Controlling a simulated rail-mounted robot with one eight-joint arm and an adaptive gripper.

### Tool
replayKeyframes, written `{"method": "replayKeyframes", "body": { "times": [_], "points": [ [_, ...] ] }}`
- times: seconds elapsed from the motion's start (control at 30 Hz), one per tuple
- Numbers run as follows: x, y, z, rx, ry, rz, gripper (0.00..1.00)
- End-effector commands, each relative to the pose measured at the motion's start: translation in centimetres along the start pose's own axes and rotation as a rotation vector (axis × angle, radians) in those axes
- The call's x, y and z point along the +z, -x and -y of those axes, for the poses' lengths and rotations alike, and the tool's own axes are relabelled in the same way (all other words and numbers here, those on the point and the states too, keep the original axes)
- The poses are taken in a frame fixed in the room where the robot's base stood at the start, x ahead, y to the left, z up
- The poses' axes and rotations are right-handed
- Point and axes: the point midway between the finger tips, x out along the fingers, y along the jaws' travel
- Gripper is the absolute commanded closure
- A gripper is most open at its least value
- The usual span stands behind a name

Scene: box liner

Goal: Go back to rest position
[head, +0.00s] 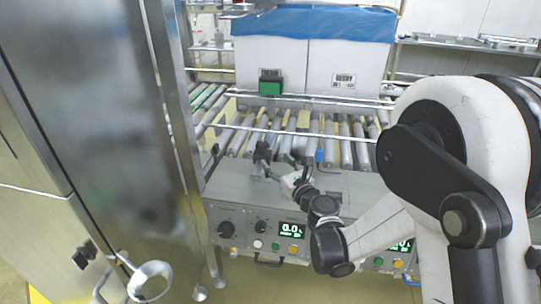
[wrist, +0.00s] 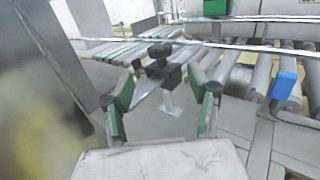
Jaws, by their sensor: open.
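My gripper (wrist: 165,98) is open and empty in the wrist view, with its green-padded fingers spread apart. Between and beyond the fingers is a dark knob or clamp on a bracket (wrist: 160,68) at the conveyor's edge; I cannot tell whether a finger touches it. In the head view my gripper (head: 290,170) is small and partly hidden by my arm, just above the front ledge of the conveyor machine (head: 240,190). The same bracket (head: 262,155) stands just left of it.
A roller conveyor (head: 310,135) runs behind, with guide rails. White boxes (head: 270,60) under a blue liner (head: 315,22) stand on it. A steel cabinet (head: 110,110) fills the left. A control panel (head: 265,235) with knobs and buttons is below. A blue sensor (wrist: 285,85) is at right.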

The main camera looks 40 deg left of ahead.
Motion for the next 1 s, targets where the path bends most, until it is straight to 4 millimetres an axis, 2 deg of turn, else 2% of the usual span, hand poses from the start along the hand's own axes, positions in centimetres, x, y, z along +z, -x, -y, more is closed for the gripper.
{"method": "replayKeyframes", "body": {
  "times": [0.2,0.77,0.87,1.0],
  "points": [
    [0.0,1.4,0.0,0.000,0.000,0.000,0.46],
    [0.1,1.5,0.1,-0.001,0.003,-0.001,0.46],
    [0.9,1.9,0.6,-0.004,0.038,-0.007,0.46],
    [3.7,3.5,2.4,-0.012,0.179,-0.038,0.46]
  ]
}}
